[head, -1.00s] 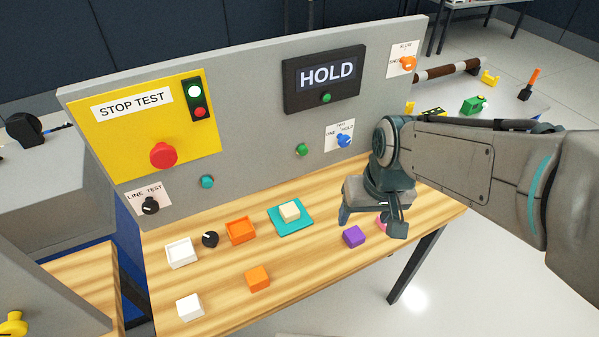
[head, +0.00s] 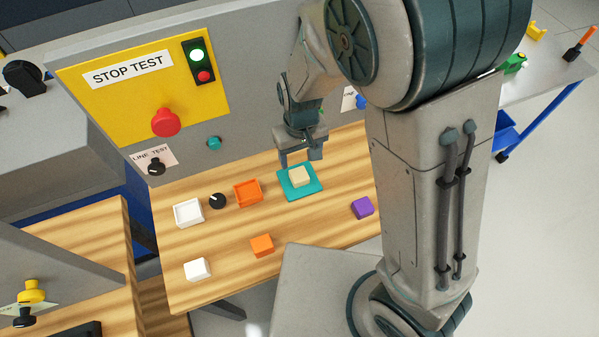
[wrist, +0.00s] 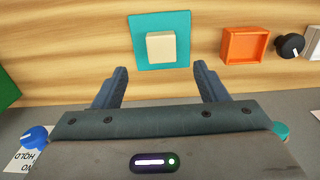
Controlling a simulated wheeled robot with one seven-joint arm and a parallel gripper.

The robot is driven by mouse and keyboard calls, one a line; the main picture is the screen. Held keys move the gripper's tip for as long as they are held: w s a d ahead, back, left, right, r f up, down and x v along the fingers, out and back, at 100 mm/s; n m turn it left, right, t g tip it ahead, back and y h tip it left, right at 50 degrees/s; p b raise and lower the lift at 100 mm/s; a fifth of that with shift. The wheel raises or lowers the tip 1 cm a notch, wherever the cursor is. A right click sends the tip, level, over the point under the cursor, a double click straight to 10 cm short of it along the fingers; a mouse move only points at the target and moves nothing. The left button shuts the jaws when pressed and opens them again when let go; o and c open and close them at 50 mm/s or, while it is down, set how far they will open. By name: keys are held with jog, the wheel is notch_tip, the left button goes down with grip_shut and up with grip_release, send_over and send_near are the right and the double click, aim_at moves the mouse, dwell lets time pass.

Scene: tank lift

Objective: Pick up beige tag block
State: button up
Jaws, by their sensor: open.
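The beige tag block (head: 299,176) sits on a flat teal square plate (head: 292,193) on the wooden table. In the wrist view the beige block (wrist: 161,47) lies near the middle of the teal plate (wrist: 179,64), ahead of the fingers. My gripper (head: 300,163) is open and empty, just above and behind the block in the head view. In the wrist view the fingers of my gripper (wrist: 161,78) are spread apart, and the block lines up with the gap between them.
An orange tray (head: 247,193), a black knob (head: 217,201) and a white tray (head: 188,212) stand left of the plate. An orange block (head: 262,245), white block (head: 197,269) and purple block (head: 362,207) lie nearer the front. The panel (head: 125,178) rises behind.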

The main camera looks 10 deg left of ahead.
aim_at(299, 174)
jog(key=f, duration=0.9)
jog(key=shift+w+a+f, duration=0.2)
jog(key=shift+f, duration=0.1)
jog(key=c, duration=1.1)
